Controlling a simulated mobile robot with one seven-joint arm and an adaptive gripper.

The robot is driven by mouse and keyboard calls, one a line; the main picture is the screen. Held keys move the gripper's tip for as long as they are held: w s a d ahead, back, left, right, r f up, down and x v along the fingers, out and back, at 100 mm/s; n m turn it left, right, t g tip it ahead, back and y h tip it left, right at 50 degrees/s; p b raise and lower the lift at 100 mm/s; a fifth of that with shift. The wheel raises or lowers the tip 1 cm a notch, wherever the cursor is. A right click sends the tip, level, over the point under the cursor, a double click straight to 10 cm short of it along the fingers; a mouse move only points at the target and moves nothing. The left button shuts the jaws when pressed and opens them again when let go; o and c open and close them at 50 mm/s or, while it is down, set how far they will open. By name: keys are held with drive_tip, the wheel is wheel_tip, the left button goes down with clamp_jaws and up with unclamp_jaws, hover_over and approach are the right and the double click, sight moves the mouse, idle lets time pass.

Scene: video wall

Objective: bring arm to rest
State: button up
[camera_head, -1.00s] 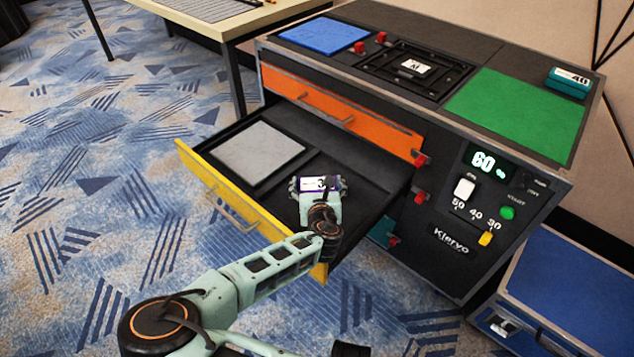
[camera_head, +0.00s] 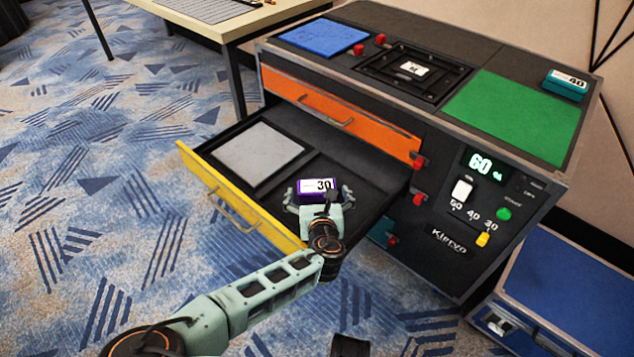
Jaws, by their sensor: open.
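My gripper (camera_head: 319,194) is over the right part of the open yellow-fronted drawer (camera_head: 232,199). Its fingers are spread apart. A purple block with a white label reading 30 (camera_head: 316,186) is just beyond the gripper, in the drawer's right compartment. The fingers are close to the block's near side; I cannot tell whether they touch it. My arm reaches in from the bottom of the view over the drawer's front.
The drawer's left part holds a grey pad (camera_head: 258,153). An orange drawer (camera_head: 340,118) above is shut. On the cabinet top are a blue pad (camera_head: 322,36), a green pad (camera_head: 515,115) and a teal block labelled 40 (camera_head: 567,84). A blue case (camera_head: 575,285) stands at right.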

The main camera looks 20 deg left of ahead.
drive_tip(key=shift+v, duration=1.2)
drive_tip(key=shift+w, duration=0.1)
